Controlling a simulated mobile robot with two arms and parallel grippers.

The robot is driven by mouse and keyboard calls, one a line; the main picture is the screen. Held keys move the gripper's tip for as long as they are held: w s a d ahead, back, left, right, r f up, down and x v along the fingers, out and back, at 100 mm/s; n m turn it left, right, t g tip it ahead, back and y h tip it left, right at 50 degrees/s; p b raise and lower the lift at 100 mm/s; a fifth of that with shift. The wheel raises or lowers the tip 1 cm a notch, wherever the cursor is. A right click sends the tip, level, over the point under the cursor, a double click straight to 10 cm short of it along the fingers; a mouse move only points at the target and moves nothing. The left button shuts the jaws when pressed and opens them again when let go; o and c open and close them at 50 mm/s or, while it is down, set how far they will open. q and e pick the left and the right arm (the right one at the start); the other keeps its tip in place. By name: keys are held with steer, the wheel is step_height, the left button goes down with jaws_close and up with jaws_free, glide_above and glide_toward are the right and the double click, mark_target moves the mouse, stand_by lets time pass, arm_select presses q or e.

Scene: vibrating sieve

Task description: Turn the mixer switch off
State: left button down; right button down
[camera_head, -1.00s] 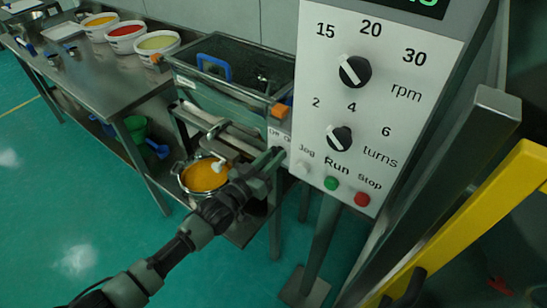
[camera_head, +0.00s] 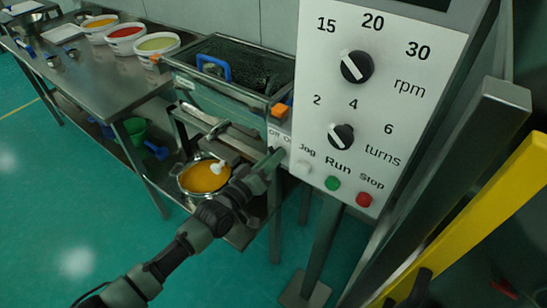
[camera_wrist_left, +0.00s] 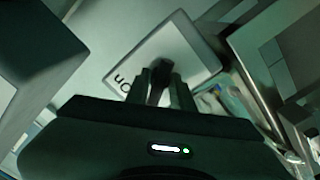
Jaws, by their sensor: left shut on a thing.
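The mixer switch is a small plate (camera_head: 283,137) with Off and On labels, left of the control panel's lower edge. In the left wrist view its pale plate (camera_wrist_left: 190,50) carries a dark lever or knob (camera_wrist_left: 161,68) and the letters "On". My left gripper (camera_head: 272,159) reaches up to the switch from the lower left. In the left wrist view its fingertips (camera_wrist_left: 160,88) are shut on the dark knob. The gripper partly hides the switch in the head view, so its exact setting cannot be told.
The control panel (camera_head: 385,120) has two dials and green and red buttons just right of my gripper. A pot of orange contents (camera_head: 204,177) sits below left. A steel table (camera_head: 90,75) with several tubs stands further left. A yellow post (camera_head: 480,215) stands at right.

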arm_select(q)
steer(key=shift+f, duration=0.15)
steer(key=c, duration=1.2)
jaws_free()
steer(key=v, duration=0.8)
steer(key=shift+d, duration=0.1)
